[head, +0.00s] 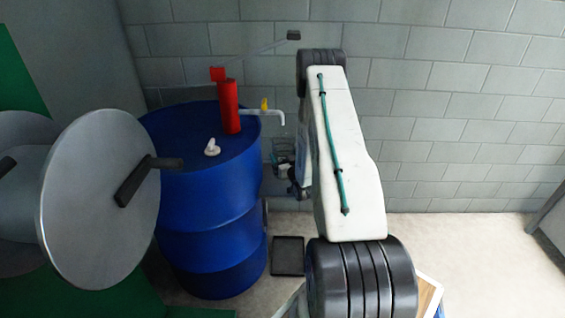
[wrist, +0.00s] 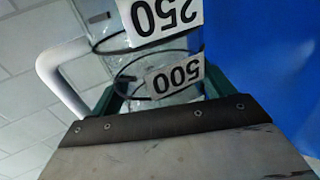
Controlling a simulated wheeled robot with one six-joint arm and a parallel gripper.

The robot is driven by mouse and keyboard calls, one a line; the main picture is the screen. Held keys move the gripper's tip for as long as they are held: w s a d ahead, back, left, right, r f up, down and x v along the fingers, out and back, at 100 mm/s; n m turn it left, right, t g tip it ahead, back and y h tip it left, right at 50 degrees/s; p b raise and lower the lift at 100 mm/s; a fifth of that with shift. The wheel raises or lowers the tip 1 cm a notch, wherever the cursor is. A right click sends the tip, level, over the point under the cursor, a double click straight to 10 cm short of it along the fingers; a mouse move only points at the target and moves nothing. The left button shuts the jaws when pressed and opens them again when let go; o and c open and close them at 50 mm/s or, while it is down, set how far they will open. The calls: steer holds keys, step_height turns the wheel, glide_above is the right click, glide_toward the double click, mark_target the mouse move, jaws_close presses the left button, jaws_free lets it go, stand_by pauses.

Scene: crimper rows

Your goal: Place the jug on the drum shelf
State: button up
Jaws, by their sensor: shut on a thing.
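The clear jug (wrist: 150,66) fills the top middle of the wrist view, with 250 and 500 labels, dark rings and a white handle on its left. My gripper (wrist: 163,98) is shut on it, with a green finger on each side. In the head view the jug (head: 283,150) shows partly, just right of the blue drum (head: 205,205), and my arm hides part of it. My gripper (head: 298,188) is mostly hidden there. A dark square panel (head: 288,256) lies low beside the drum; I cannot tell whether it is the drum shelf or a floor mat.
A red pump (head: 230,108) with a lever and a pale spout (head: 266,114) stands on the drum, close to the jug. A small white fitting (head: 212,147) is on the drum top. A grey reel (head: 95,205) stands at left. Open floor lies at right.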

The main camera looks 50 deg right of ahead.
steer(key=shift+w+d, duration=0.25)
steer(key=shift+w, duration=0.35)
steer(key=shift+w+f, duration=0.15)
steer(key=shift+f, duration=0.75)
steer(key=shift+w+f, duration=0.15)
steer(key=shift+f, duration=0.75)
steer(key=shift+f, duration=0.15)
steer(key=o, duration=1)
steer(key=shift+s, duration=0.1)
steer(key=v, duration=1.2)
